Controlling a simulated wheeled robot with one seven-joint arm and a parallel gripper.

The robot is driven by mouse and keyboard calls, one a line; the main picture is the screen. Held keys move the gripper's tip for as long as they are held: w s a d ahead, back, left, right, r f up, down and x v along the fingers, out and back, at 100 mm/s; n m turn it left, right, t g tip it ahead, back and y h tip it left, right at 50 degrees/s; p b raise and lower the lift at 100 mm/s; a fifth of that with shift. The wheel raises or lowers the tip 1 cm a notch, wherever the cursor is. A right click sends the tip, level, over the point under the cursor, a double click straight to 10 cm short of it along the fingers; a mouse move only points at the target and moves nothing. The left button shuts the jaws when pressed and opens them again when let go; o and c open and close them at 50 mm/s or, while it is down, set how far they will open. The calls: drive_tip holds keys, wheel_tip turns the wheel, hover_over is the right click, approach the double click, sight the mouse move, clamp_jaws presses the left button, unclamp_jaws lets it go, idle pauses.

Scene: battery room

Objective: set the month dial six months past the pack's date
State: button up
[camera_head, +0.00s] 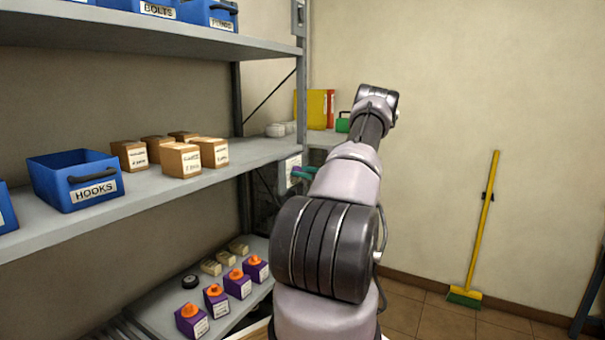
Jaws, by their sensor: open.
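Several purple packs with orange tops and white labels stand in a row on the low shelf; the nearest pack (190,322) is at the lower left of the row. The print on their labels is too small to read. A white card (292,170) hangs by the shelf post, with a small purple and teal part (304,173) beside it, partly behind my arm. I cannot tell whether this is the month dial; no dial markings are readable. My arm rises through the middle of the view and bends away at the top. My gripper does not show.
A blue HOOKS bin (76,180) and several cardboard boxes (181,160) stand on the middle shelf (150,198). A black round object (190,282) lies on the low shelf (160,305). A yellow broom (482,225) leans on the right wall.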

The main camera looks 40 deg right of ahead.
drive_tip(key=shift+c, duration=0.2)
drive_tip(key=c, duration=1.3)
drive_tip(key=shift+a+n, duration=0.1)
drive_tip(key=shift+n, duration=0.3)
drive_tip(key=n, duration=1.5)
drive_tip(key=shift+a+f, duration=0.15)
drive_tip(key=shift+f, duration=0.1)
